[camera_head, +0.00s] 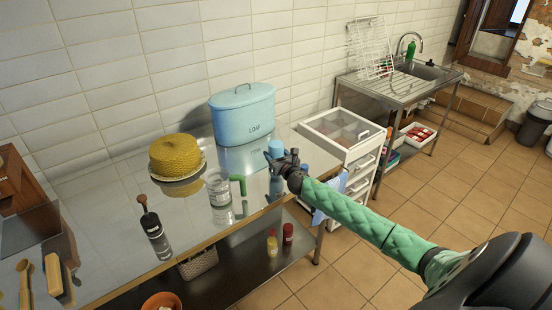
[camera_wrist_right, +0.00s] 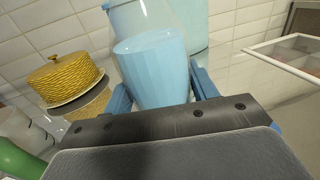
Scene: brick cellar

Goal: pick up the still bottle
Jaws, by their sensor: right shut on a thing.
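The bottle with a light blue cap (camera_head: 275,147) stands near the front edge of the steel counter, in front of the blue loaf bin. My right gripper (camera_head: 290,160) is at it, coming from the right. My left gripper is not in view.
A clear container with a green handle (camera_head: 218,190) stands just left of the bottle. The loaf bin (camera_head: 243,112) and a yellow domed cake dish (camera_head: 176,155) are behind. A white drawer unit (camera_head: 340,133) is at right.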

